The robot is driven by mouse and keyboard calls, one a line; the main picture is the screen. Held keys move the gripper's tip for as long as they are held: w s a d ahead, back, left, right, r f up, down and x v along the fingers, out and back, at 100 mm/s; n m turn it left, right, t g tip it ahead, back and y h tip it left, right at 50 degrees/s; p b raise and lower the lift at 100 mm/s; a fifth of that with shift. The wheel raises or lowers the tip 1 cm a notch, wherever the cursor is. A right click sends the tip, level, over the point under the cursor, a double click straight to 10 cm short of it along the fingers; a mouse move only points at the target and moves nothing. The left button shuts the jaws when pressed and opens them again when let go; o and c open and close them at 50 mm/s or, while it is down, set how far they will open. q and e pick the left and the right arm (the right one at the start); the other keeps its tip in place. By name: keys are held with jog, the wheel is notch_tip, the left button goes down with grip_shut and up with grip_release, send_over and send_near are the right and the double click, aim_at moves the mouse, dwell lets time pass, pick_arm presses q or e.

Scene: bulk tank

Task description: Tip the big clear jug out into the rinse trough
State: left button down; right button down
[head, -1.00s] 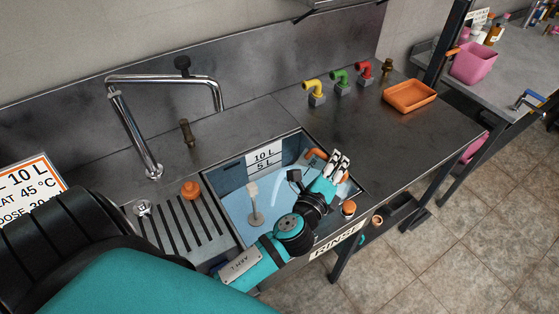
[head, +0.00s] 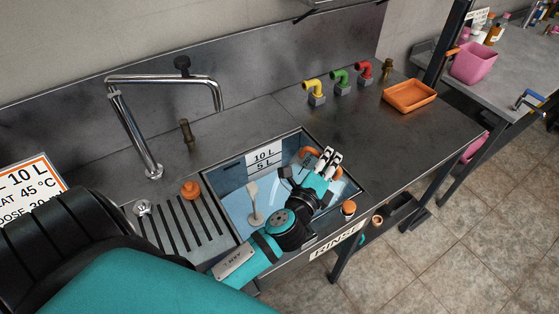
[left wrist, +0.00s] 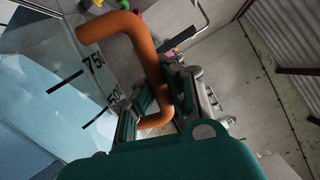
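The big clear jug (left wrist: 45,95) shows in the left wrist view, with black 750 and 500 marks on its wall and an orange handle (left wrist: 145,55). My left gripper (left wrist: 155,100) has its fingers on both sides of the handle and appears closed on it. In the head view the gripper (head: 330,158) is over the right part of the rinse trough (head: 228,168), with a bit of the orange handle (head: 309,153) beside it. The jug's clear body is hard to make out there, and its tilt and contents cannot be told. My right gripper is not in view.
A pale upright plug (head: 254,203) stands in the trough, below a 10 L and 5 L plate (head: 265,157). A slotted drainer (head: 180,222) and a tall tap (head: 135,125) are to the left. Coloured spouts (head: 340,80) and an orange tray (head: 409,95) stand behind right.

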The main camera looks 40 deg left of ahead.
aim_at(312, 161)
pick_arm(q)
jog(key=shift+s+a+r+n, duration=0.1)
jog(key=shift+a+n, duration=0.4)
jog(key=shift+a, duration=0.45)
jog(key=shift+s+a+n, duration=0.1)
jog(key=shift+a+n, duration=0.8)
jog(key=shift+a, duration=0.2)
jog(key=shift+a, duration=0.1)
